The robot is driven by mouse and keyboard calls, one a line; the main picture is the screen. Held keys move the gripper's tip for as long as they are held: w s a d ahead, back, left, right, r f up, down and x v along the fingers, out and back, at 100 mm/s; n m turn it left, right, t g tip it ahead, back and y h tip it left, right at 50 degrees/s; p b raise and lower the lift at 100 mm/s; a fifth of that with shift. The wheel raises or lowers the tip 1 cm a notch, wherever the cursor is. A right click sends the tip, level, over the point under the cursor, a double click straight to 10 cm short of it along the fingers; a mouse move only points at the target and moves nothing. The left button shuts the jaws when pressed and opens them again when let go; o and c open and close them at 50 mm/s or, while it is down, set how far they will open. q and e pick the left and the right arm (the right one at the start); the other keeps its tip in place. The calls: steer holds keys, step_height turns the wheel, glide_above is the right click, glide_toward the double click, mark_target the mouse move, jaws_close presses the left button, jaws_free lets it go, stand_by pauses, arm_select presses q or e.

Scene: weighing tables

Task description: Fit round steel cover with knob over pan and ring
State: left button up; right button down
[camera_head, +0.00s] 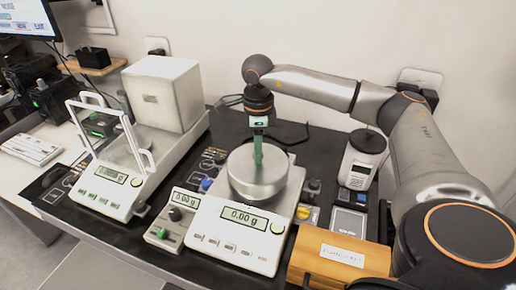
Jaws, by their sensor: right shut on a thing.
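The round steel cover (248,176) is a wide silver cylinder over the weighing area of the middle balance (241,237), whose display reads 0.00 g. My right gripper (258,157) points straight down and is shut on the cover's knob at its top centre. The gripper hides the knob. The cover hides the pan and the ring, so I cannot tell whether it rests fully down. My left gripper is not in view.
A second balance with a clear-sided draft shield and a white box (163,92) stands at left. A small grey scale (172,221) sits close left of the middle balance. An orange box (339,262), a white device (361,160) and small items crowd the right.

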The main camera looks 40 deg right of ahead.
steer(key=shift+f, duration=0.2)
stand_by(0.4)
steer(key=shift+f+b, duration=0.9)
steer(key=shift+f, duration=0.3)
steer(key=c, duration=0.5)
jaws_free()
step_height(320, 180, up, 13)
steer(key=shift+f, duration=0.2)
